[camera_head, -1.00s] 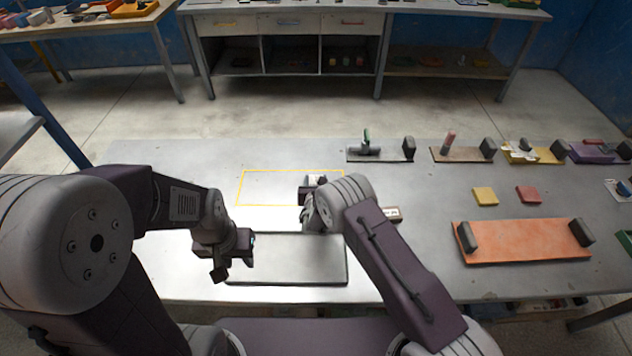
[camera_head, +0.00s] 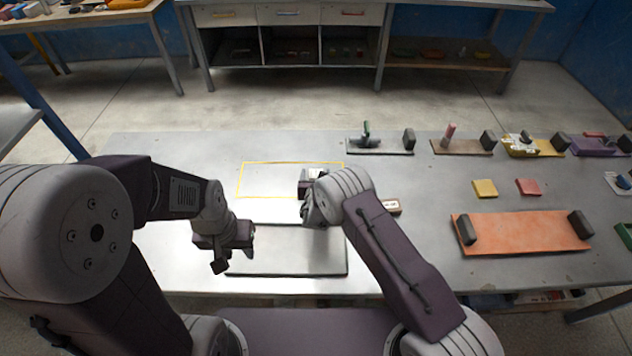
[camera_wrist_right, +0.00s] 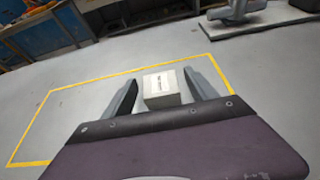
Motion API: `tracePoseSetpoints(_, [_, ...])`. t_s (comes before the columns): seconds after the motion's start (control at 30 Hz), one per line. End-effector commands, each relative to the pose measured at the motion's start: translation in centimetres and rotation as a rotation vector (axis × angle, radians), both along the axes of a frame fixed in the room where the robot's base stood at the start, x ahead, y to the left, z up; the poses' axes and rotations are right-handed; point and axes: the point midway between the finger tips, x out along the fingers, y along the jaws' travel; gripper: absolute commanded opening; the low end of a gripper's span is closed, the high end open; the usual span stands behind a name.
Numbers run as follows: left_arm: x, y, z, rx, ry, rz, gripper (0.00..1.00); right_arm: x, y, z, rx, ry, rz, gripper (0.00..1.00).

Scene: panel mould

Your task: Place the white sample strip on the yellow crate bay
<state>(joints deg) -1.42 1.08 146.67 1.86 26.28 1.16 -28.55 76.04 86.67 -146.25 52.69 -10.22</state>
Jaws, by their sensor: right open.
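A white block with dark print (camera_wrist_right: 162,88), possibly the sample strip, sits inside a yellow outlined rectangle (camera_wrist_right: 85,77), near its right side. In the head view the outline (camera_head: 239,180) lies on the table and my right arm partly hides the block. My right gripper (camera_wrist_right: 160,77) is open, its two fingers on either side of the block with gaps showing. It also shows in the head view (camera_head: 310,183). My left gripper (camera_head: 237,240) is beside the left part of a grey panel (camera_head: 300,250); its jaws are not clear.
A small label-topped block (camera_head: 391,206) is right of my right wrist. An orange tray (camera_head: 520,235) with dark end blocks, a yellow tile (camera_head: 485,188) and a red tile (camera_head: 528,187) stand to the right. Several fixtures line the back edge. The outline's left part is clear.

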Motion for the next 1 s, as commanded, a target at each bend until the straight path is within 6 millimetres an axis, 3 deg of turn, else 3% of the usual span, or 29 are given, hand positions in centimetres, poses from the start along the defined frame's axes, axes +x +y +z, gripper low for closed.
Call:
tracePoseSetpoints(0.3, [0.0,0.0,0.4,0.000,0.000,0.000,0.36,-6.6,0.1,2.7,-0.003,0.002,0.004,0.67])
tracePoseSetpoints(0.5, [0.0,0.0,0.3,0.000,0.000,0.000,0.36,-9.7,0.1,3.9,-0.001,0.002,0.003,0.67])
tracePoseSetpoints(0.9, [0.0,0.0,0.3,0.000,0.000,0.000,0.36,-10.4,0.0,4.3,0.000,0.000,0.000,0.67])
tracePoseSetpoints(0.97, [0.0,0.0,0.3,0.000,0.000,0.000,0.36,-10.3,-0.9,4.6,0.004,0.002,-0.034,0.67])
tracePoseSetpoints(1.0, [0.0,0.0,0.3,0.000,0.000,0.000,0.36,-10.1,-2.4,5.2,0.013,0.006,-0.093,0.67])
